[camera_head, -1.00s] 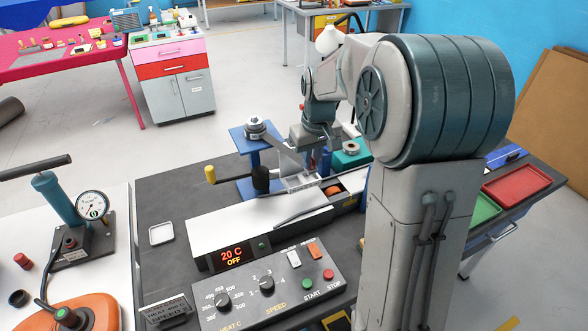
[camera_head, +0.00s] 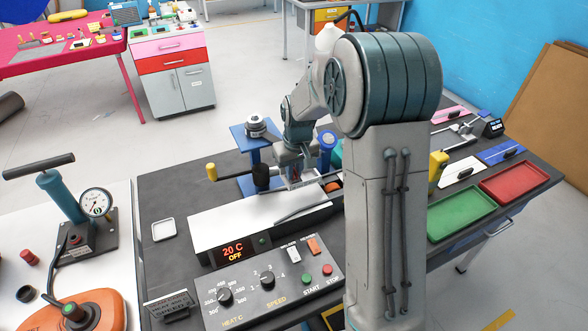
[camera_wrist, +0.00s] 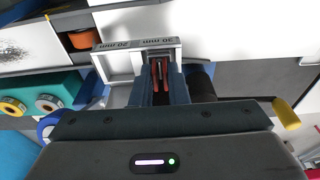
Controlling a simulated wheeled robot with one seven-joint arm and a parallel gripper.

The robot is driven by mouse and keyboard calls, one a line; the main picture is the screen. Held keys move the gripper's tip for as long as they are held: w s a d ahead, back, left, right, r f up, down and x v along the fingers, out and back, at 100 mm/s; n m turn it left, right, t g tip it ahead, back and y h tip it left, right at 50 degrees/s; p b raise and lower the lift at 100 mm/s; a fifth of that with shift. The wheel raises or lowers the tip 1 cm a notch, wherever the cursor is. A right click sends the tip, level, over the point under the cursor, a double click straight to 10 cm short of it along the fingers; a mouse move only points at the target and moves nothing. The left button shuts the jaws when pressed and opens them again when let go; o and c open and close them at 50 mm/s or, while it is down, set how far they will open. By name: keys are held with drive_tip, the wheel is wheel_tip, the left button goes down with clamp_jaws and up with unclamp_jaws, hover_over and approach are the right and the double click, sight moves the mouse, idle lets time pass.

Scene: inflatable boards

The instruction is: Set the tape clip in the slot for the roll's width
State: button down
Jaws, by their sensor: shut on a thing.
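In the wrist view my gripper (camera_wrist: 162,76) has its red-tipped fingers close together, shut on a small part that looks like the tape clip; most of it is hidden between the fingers. The fingers are at the light metal slot frame (camera_wrist: 118,68), just beside its strip marked 20 mm and 30 mm, which appears upside down. I cannot tell whether the clip is seated in a slot. In the head view my gripper (camera_head: 295,176) is low over the back of the white sealing machine (camera_head: 218,220). An orange roll (camera_wrist: 80,40) sits in an opening of the machine.
A yellow-handled crank (camera_wrist: 286,113) is close to the right of my gripper in the wrist view. Green (camera_head: 460,214) and red (camera_head: 514,181) trays lie right.

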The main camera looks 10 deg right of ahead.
drive_tip(key=c, duration=1.4)
unclamp_jaws()
drive_tip(key=shift+f, duration=0.1)
drive_tip(key=shift+r, duration=0.55)
wheel_tip(320, 180, up, 11)
drive_tip(key=s+b, duration=0.1)
drive_tip(key=s, duration=0.1)
drive_tip(key=s+m+t, duration=0.1)
drive_tip(key=s+m, duration=0.1)
drive_tip(key=s, duration=2.3)
drive_tip(key=shift+f+t, duration=0.3)
drive_tip(key=shift+f, duration=0.1)
